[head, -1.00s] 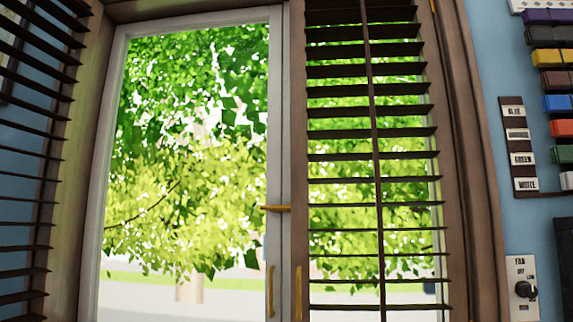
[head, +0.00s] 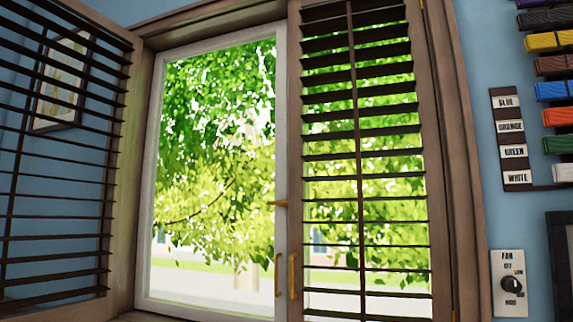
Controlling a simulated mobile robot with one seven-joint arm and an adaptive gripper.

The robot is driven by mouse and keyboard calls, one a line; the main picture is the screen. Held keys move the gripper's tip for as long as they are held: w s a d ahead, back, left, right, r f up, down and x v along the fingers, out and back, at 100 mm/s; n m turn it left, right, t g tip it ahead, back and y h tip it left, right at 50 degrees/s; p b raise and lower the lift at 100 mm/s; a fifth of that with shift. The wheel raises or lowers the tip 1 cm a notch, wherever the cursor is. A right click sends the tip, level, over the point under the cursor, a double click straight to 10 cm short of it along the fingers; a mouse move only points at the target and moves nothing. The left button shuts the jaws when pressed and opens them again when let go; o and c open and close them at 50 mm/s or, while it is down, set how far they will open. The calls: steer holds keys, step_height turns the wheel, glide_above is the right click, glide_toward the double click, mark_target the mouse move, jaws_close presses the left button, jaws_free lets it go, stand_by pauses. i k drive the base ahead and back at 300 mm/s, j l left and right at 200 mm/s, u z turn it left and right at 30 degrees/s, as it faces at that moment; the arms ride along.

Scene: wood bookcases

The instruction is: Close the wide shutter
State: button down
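A dark brown slatted shutter panel (head: 125,170) stands swung open at the left, angled out from the window frame, with the blue wall showing through its slats. A second slatted shutter panel (head: 433,200) lies across the right half of the window. It looks shut, with tilted slats and light passing between them. A vertical brass handle (head: 292,276) is on its left edge. I cannot tell which panel is the wide one. My gripper is not in view.
The white-framed window (head: 155,200) has a brass latch (head: 278,203) and another upright handle (head: 279,274). A fan switch (head: 509,284), colour labels (head: 512,139) and coloured bundles (head: 556,91) are on the right wall. A picture frame (head: 62,80) hangs behind the left panel.

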mark_target(101, 309)
steer(key=k+l+u, duration=0.1)
steer(key=l, duration=0.25)
steer(key=k+l+u, duration=0.15)
steer(key=l, duration=0.2)
steer(key=k+l+u, duration=0.1)
steer(key=k+l, duration=0.15)
steer(key=l+u, duration=0.15)
steer(key=u, duration=0.25)
steer(key=i+j+u, duration=0.15)
steer(key=u, duration=0.3)
steer(key=i+j+u, duration=0.1)
steer(key=i+u, duration=0.15)
steer(key=u, duration=0.2)
steer(key=i+u, duration=0.2)
steer(key=u, duration=0.25)
steer(key=i+l+u, duration=0.1)
steer(key=i, duration=0.45)
steer(key=i+l+u, duration=0.15)
steer(key=i, duration=0.35)
steer(key=l, duration=0.1)
